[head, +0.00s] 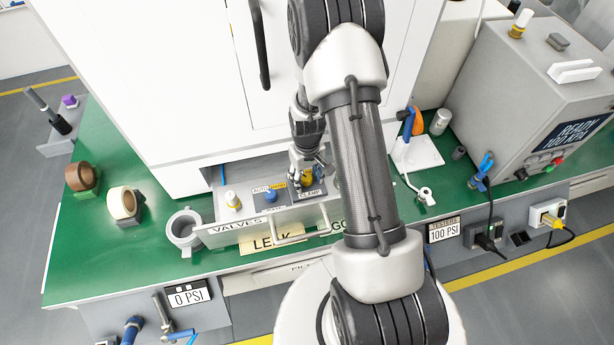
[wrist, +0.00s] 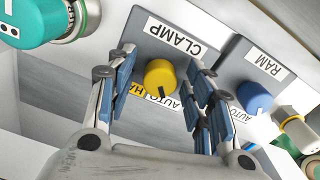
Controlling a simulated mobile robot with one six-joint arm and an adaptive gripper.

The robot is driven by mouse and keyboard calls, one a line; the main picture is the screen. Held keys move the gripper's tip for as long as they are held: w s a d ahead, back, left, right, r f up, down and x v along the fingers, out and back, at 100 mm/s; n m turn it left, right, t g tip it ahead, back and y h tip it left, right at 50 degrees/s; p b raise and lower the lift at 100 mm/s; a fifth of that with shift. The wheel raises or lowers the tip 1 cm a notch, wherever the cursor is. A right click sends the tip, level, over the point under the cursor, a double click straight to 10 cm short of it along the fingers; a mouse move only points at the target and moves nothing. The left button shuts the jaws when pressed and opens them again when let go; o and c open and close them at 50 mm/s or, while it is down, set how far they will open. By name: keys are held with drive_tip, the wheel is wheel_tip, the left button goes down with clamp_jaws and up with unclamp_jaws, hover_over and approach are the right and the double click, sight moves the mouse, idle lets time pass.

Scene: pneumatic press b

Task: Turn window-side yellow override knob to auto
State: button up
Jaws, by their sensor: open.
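A yellow knob (wrist: 160,77) sits on a grey block labelled CLAMP (wrist: 176,42) in the wrist view. A dark mark shows on its rim, facing the yellow and white label strip (wrist: 158,96) printed AUTO and HA, partly covered by the knob and fingers. My gripper (wrist: 162,60) is open, its blue-padded fingers on either side of the knob, with visible gaps. In the head view the yellow knob (head: 308,178) is partly hidden under my gripper (head: 305,172), inside the open drawer marked VALVES (head: 222,236). Which side is the window side does not show.
A blue knob (wrist: 254,97) on a RAM block is close beside the fingers. A white and yellow fitting (head: 232,200) stands in the drawer's left part. The drawer front and its handle (head: 300,230) are near my arm. A white cabinet (head: 180,90) rises behind.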

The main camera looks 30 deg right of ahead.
drive_tip(key=shift+r, duration=0.1)
wheel_tip(320, 180, up, 12)
idle(0.4)
idle(0.4)
wheel_tip(320, 180, up, 8)
drive_tip(key=t, duration=0.1)
hover_over(306, 178)
drive_tip(key=s+a, duration=0.1)
drive_tip(key=a, duration=0.2)
drive_tip(key=s+a+r+t, duration=0.1)
drive_tip(key=s+a+r, duration=0.4)
drive_tip(key=r, duration=0.5)
drive_tip(key=s+a+r+t, duration=0.1)
drive_tip(key=s+a+r, duration=0.1)
drive_tip(key=s, duration=0.5)
drive_tip(key=s+a+r+t, duration=0.1)
drive_tip(key=s+a+r, duration=0.1)
drive_tip(key=s+r, duration=0.2)
drive_tip(key=s, duration=0.2)
drive_tip(key=shift+s+t, duration=0.3)
drive_tip(key=shift+s, duration=0.05)
